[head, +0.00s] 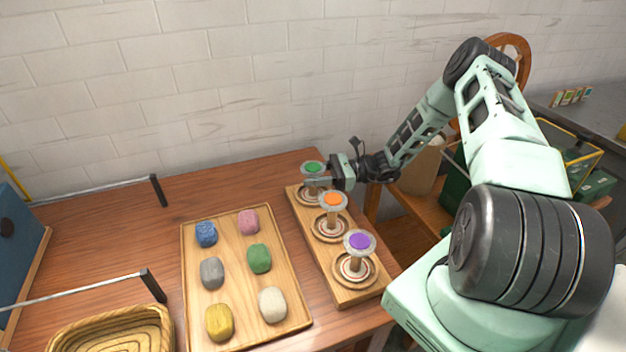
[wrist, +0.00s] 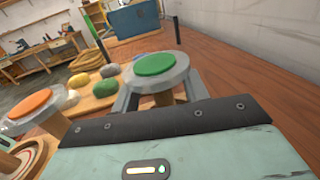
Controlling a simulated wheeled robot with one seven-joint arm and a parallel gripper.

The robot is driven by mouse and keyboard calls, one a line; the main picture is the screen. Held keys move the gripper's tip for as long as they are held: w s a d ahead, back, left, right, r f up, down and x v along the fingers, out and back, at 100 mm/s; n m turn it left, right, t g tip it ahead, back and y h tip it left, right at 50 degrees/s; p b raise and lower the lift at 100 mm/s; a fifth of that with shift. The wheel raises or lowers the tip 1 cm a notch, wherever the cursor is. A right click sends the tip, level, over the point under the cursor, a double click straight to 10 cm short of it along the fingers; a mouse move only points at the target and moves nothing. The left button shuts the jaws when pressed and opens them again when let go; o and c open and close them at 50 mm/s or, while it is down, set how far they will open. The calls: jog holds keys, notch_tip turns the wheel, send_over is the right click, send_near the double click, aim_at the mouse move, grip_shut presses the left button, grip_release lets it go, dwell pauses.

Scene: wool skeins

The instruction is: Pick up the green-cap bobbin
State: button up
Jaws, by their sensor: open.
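The green-cap bobbin (head: 312,167) stands upright at the far end of a wooden bobbin board (head: 352,293). Its green cap sits on a pale grey disc, which also shows in the wrist view (wrist: 156,65). My gripper (head: 316,182) reaches in from the right, level, just under the disc. In the wrist view, the open fingers of my gripper (wrist: 158,95) lie on both sides of the bobbin's stem below the disc. I cannot tell whether either finger touches it. The disc hides much of the fingertips.
An orange-cap bobbin (head: 333,201) and a purple-cap bobbin (head: 358,243) stand nearer on the same board. A wooden tray (head: 237,279) with several wool skeins lies to the left, and a basket (head: 110,330) at front left. The brick wall (head: 240,80) is close behind.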

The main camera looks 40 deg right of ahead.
grip_shut()
